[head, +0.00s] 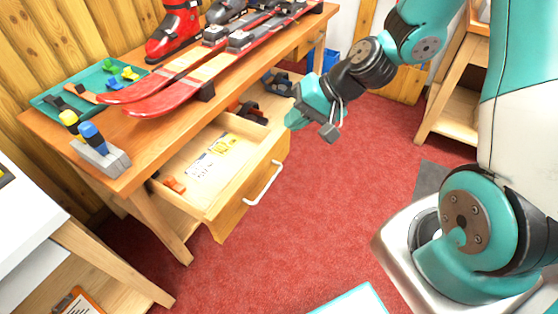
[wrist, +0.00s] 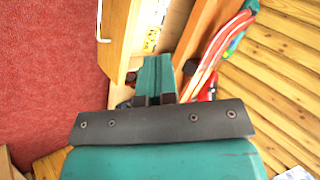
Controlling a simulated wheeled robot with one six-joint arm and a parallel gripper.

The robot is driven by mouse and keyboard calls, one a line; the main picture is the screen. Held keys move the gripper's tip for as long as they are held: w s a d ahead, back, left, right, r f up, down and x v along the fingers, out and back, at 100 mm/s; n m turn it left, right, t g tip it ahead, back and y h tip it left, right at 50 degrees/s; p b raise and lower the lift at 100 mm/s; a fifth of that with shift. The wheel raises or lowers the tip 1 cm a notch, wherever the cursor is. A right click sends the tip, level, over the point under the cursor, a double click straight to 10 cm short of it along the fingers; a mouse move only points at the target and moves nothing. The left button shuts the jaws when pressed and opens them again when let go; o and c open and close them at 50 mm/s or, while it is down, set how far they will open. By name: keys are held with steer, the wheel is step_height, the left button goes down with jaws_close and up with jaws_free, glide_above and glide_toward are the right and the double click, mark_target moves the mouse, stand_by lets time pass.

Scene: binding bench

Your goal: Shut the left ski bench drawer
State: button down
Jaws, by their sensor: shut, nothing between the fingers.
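The left ski bench drawer (head: 228,205) stands pulled out under the bench top, with its wooden front and pale bar handle (head: 265,183) facing the red floor. Its inside is visible, with papers and small orange items in it. My gripper (head: 292,119) is shut and empty, above and just beyond the far end of the drawer front in the head view. In the wrist view my gripper (wrist: 155,76) points toward the bench, with the drawer front (wrist: 118,38) and handle (wrist: 100,20) to its left. I see no contact between gripper and drawer.
The ski bench (head: 130,178) carries red skis (head: 170,98), boots (head: 175,30), a green tray (head: 92,82) and a grey holder with bottles (head: 102,157). Dark items lie on the shelf beyond the drawer. A white-topped table (head: 28,215) stands near left. The red floor before the drawer is clear.

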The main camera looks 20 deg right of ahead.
steer(key=w+d+f+m+t+h+b, duration=0.25)
steer(key=d+f+m, duration=0.55)
steer(key=f, duration=0.5)
steer(key=n+b, duration=0.1)
glide_toward(274, 149)
steer(key=shift+t+y, duration=0.35)
steer(key=w+f, duration=0.1)
steer(key=a+f, duration=0.1)
steer(key=f, duration=0.1)
steer(key=w+a+f, duration=0.1)
steer(key=f, duration=0.1)
steer(key=shift+w, duration=0.3)
steer(key=shift+w+a, duration=0.2)
steer(key=shift+w, duration=0.2)
